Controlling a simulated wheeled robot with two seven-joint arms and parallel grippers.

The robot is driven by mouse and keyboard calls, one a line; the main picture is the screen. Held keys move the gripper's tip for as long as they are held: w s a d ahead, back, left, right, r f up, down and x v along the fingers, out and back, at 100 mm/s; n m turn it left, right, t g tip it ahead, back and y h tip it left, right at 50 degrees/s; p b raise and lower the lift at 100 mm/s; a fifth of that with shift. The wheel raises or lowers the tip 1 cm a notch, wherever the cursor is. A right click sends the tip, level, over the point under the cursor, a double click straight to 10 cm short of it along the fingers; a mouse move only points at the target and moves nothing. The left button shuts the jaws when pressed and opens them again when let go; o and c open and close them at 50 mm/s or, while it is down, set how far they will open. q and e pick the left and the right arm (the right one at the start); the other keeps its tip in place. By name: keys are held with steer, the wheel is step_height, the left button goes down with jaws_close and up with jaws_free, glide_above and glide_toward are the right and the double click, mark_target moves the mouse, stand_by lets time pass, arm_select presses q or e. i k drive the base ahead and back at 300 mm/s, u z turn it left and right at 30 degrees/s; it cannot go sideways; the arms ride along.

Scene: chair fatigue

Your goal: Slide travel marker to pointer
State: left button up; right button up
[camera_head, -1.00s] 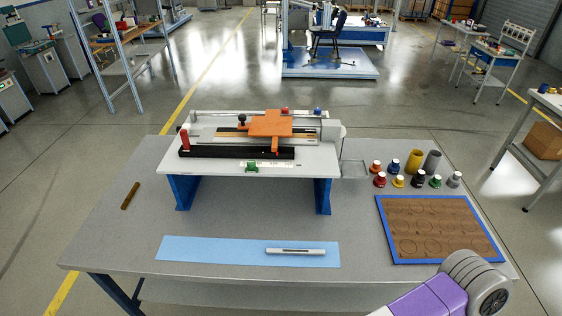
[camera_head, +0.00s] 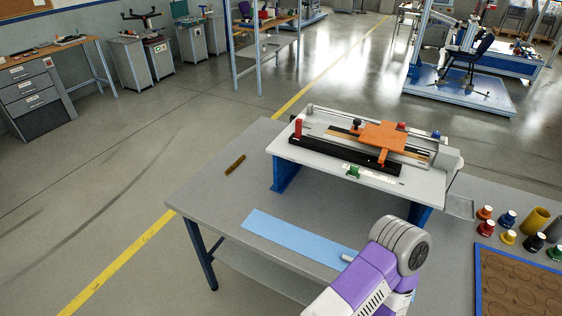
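The green travel marker (camera_head: 353,172) sits on the front edge of the raised white platform (camera_head: 305,158), on a pale scale strip (camera_head: 372,176). The orange carriage (camera_head: 384,137) stands on the rail above it, and its narrow arm (camera_head: 384,157) reaches forward over the black bar. The pointer seems to be at the front end of this arm, to the right of the green marker; its tip is too small to tell clearly. A purple and grey link of my own arm stands at the bottom, in front of the bench.
A blue strip (camera_head: 290,236) lies on the grey bench (camera_head: 225,195), its right end partly hidden by my arm, with a pale pen-like tool (camera_head: 347,258) there. A brown stick (camera_head: 235,164) lies left. Several capped bottles and a brown tray (camera_head: 520,285) are at right.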

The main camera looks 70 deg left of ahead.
mark_target(353, 173)
steer(key=u, duration=2.15)
